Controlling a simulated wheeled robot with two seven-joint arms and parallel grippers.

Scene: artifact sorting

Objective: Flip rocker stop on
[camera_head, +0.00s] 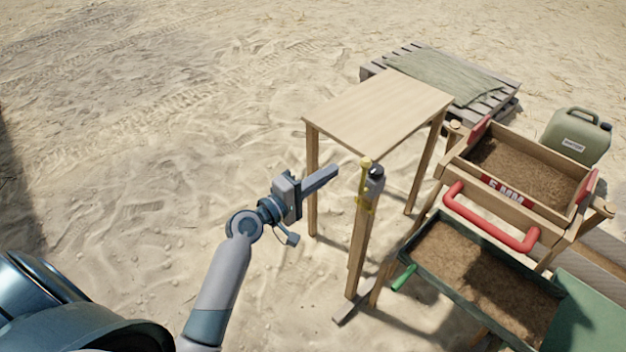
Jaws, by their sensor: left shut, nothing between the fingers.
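A wooden post (357,255) stands in front of the small wooden table, with a yellow fitting (364,200) and a small grey-and-black part (376,174) at its top. I take this fitting to be the rocker stop; its on or off position is too small to tell. My left gripper (334,172) comes in from the left and points right toward the top of the post. Its fingers are shut and empty. The fingertips appear a little left of the fitting, with a visible gap. My right gripper is out of view.
A wooden sieve box (538,205) with soil and a red handle (490,220) sits at right, above a dark green soil tray (408,258). A bare table (380,108), a pallet (408,50) and a jerrycan (577,137) stand behind. Open sand lies left.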

